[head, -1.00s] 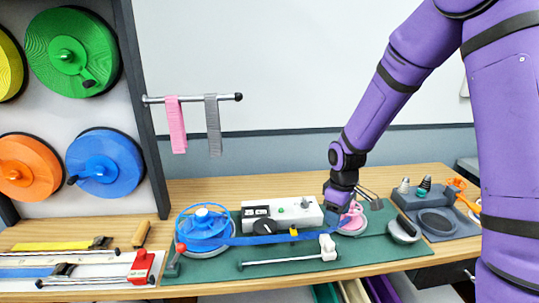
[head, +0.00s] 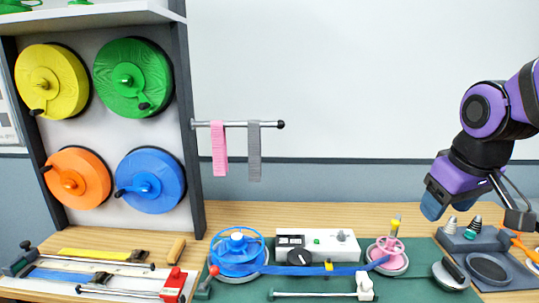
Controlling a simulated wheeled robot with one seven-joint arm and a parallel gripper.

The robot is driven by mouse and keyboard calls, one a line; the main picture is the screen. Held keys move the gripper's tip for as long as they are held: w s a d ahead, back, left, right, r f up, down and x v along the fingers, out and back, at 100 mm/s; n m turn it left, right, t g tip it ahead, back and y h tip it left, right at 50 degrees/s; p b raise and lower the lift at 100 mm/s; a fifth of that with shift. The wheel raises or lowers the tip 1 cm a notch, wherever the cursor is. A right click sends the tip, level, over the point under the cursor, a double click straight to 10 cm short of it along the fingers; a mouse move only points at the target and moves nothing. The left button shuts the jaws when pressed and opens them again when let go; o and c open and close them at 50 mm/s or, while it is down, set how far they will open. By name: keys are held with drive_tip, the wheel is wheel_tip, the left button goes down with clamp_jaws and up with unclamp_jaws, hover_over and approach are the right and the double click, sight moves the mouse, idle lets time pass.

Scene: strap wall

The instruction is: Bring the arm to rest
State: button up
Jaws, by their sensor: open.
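My gripper (head: 477,208) is open, with its fingers spread wide apart. It hangs in the air at the right, above the workbench and in front of the white wall panel. Nothing shows between its fingers. My purple and black arm comes in from the right edge, and most of it is out of view. The pink reel (head: 388,254) stands on the green mat to the lower left of my gripper, apart from it. A blue strap (head: 312,271) runs from the blue reel (head: 238,251) to the pink reel.
The green mat (head: 425,276) also bears a white control box (head: 317,244). A dark tray (head: 487,262) with small cones stands below my gripper. A rail (head: 238,124) holds pink and grey straps. Coloured reels hang on the left rack (head: 186,130).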

drive_tip(key=s+r+m+t, duration=0.1)
drive_tip(key=s+r, duration=0.3)
drive_tip(key=s, duration=0.6)
drive_tip(key=shift+s+d+m+t, duration=0.15)
drive_tip(key=shift+m+t, duration=0.15)
drive_tip(key=shift+m, duration=0.5)
